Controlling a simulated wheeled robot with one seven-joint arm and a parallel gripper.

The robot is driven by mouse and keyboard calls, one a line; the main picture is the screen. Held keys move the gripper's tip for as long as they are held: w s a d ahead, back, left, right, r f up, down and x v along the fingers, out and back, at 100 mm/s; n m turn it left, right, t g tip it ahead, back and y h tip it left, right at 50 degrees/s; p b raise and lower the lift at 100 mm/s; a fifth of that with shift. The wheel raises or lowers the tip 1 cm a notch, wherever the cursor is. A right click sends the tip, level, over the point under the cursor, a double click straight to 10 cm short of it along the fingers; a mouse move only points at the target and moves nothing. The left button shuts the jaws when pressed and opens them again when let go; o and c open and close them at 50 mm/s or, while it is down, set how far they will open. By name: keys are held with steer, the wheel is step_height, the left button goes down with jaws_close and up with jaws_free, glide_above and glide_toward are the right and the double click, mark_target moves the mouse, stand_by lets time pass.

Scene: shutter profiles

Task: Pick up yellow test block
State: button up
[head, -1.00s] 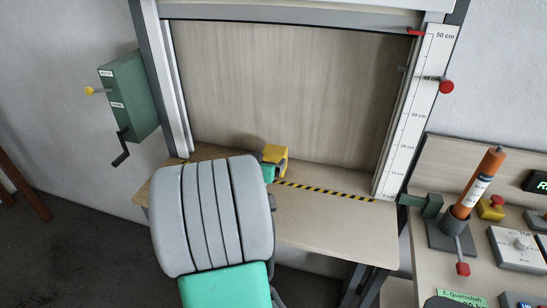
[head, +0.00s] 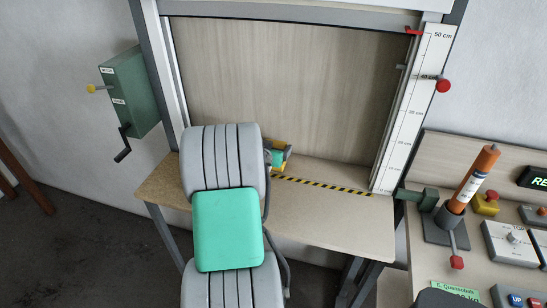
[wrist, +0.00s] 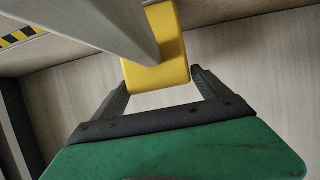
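The yellow test block (head: 289,150) stands on the table below the raised shutter, by the left end of the striped line. In the head view my arm and gripper hide much of it. In the wrist view the block (wrist: 160,70) lies at the fingertips, partly covered by a grey bar. My green gripper (head: 277,157) is at the block in the head view. Its two dark fingers (wrist: 158,82) are spread, one towards each side of the block. I cannot tell whether they touch it.
The grey bar (wrist: 95,25) crosses close in the wrist view. A green crank box (head: 130,92) hangs on the wall at left. A height scale (head: 412,110) stands at right, beside a console with an orange cylinder (head: 473,178). The table's right part (head: 345,220) is clear.

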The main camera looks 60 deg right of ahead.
steer(key=shift+r, duration=0.1)
steer(key=c, duration=1.3)
